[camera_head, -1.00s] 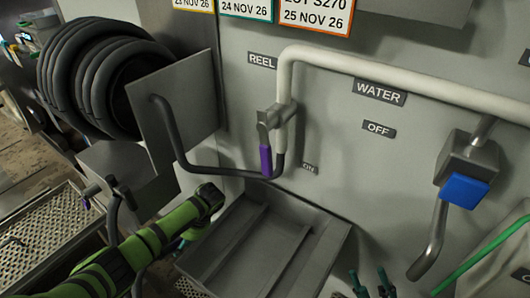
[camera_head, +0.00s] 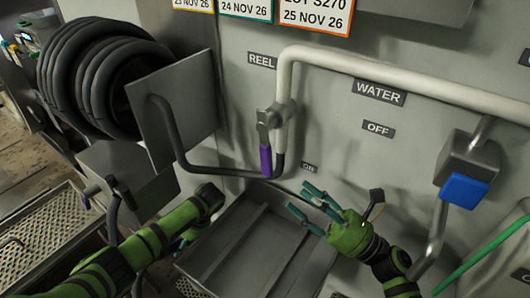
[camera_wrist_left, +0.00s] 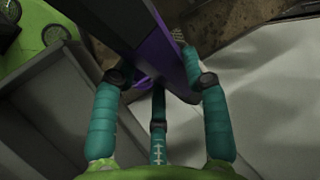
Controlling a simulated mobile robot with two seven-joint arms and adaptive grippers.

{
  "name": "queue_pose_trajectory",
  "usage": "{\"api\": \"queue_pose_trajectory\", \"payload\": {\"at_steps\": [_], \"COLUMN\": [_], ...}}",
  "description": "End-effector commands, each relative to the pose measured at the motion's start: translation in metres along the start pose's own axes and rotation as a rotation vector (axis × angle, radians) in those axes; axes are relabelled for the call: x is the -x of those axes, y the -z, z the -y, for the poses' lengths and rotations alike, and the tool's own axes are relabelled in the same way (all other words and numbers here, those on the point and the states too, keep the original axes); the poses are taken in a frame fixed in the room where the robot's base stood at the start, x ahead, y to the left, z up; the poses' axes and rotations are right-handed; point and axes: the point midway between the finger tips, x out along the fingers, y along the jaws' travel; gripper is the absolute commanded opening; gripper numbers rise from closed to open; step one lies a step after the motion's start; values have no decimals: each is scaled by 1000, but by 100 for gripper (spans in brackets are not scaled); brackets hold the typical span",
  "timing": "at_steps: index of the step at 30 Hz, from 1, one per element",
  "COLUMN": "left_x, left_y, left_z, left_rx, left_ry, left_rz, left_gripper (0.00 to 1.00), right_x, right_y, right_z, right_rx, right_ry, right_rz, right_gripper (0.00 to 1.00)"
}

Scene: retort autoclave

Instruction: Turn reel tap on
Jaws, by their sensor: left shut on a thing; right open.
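The reel tap (camera_head: 268,120) is a grey valve on the white wall pipe, below the REEL label (camera_head: 262,61). Its purple lever (camera_head: 265,160) hangs down beside the dark lower pipe. My right gripper (camera_head: 302,201) is open, its teal fingers pointing up-left, below and right of the lever and apart from it in the picture. My left arm (camera_head: 150,240) comes in from the left; its fingers are hidden in the head view. In the left wrist view my left gripper (camera_wrist_left: 158,85) is shut on a dark, purple-edged thing (camera_wrist_left: 150,40) that I cannot identify.
A hose reel (camera_head: 90,80) with a grey side plate stands at upper left. A grey trough (camera_head: 250,245) lies under the tap. A blue-handled valve (camera_head: 464,190) is on the right.

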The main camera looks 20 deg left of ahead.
Motion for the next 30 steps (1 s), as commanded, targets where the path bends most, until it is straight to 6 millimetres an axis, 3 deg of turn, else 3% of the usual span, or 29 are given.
{"api": "queue_pose_trajectory", "payload": {"at_steps": [6,11,21,30], "left_x": [1,1,1,1], "left_y": [0,0,0,0], "left_z": [1,1,1,1], "left_rx": [1,1,1,1], "left_ry": [1,1,1,1], "left_rz": [-2,-2,-2,-2], "left_gripper": [0,0,0,0], "right_x": [-11,-34,-99,-124], "right_y": [-5,-5,-2,0], "right_z": [22,23,27,29], "right_rx": [107,106,103,102], "right_ry": [65,64,63,65], "right_rz": [-42,-40,-41,-43], "right_gripper": [49,49,49,49]}}
